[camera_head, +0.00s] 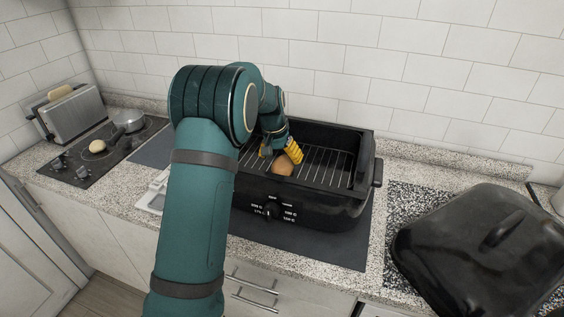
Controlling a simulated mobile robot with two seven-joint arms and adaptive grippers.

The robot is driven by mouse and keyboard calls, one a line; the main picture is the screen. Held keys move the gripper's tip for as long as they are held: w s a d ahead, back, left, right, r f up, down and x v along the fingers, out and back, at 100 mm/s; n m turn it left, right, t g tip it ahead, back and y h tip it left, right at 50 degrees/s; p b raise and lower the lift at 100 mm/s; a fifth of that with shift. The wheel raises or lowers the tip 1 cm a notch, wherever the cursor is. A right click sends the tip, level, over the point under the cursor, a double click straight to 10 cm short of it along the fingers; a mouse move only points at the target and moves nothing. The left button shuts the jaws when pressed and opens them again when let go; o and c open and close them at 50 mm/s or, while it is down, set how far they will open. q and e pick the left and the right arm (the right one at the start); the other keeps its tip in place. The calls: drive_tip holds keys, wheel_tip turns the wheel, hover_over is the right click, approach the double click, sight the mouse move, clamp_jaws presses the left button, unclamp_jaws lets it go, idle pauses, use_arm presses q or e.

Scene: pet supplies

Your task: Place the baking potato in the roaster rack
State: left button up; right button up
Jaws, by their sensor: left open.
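The brown baking potato (283,165) rests on the wire roaster rack (335,171) inside the black roaster (309,204), toward its front left. My left gripper (282,152), with yellow fingers, is open just behind and above the potato. One yellow finger is close to the potato's right side; I cannot tell if it touches. My left arm hides the left end of the roaster. My right gripper is not in view.
A large black lid (480,262) lies on the counter at right. A stove (88,160) with a small pot (128,120) and a round pale item (97,146) is at left, beside a toaster (72,110). The rack's right half is clear.

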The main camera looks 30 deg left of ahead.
sight(276, 163)
use_arm(q)
wheel_tip(276, 163, up, 10)
drive_tip(key=s+p, duration=0.1)
drive_tip(key=shift+s+a+f, duration=0.2)
drive_tip(key=shift+s+a, duration=0.15)
